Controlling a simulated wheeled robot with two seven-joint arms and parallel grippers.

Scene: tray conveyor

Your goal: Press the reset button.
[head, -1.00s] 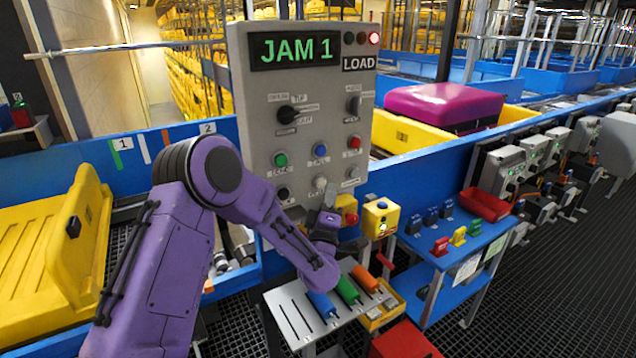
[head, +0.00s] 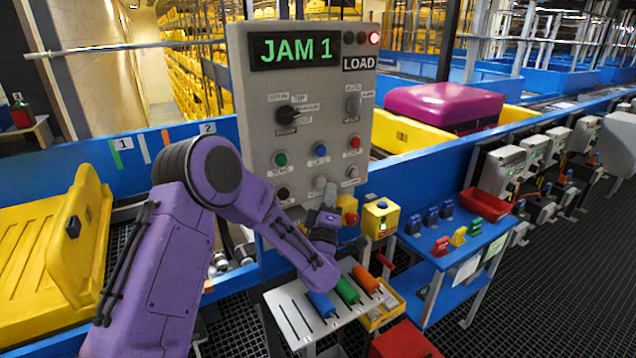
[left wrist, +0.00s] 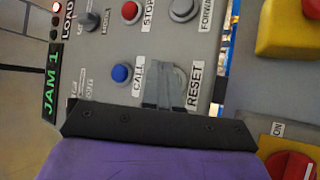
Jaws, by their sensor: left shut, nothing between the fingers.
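The grey control panel (head: 306,130) stands upright with its green "JAM 1" display (head: 297,50). The reset button (left wrist: 181,78) is a round pale grey button beside the "RESET" label (left wrist: 195,85) in the left wrist view. In the head view it is the pale button (head: 319,182) below the blue one. My left gripper (head: 330,190) is shut and empty, its fingertips (left wrist: 161,66) right at the reset button and covering part of it. I cannot tell whether they touch it. My right gripper is not in view.
The blue call button (left wrist: 121,73), red stop button (left wrist: 130,10) and grey forward button (left wrist: 183,8) sit close around. A yellow box (head: 381,218) and a red emergency knob (head: 350,217) are right of the gripper. A shelf with colored handles (head: 347,290) lies below.

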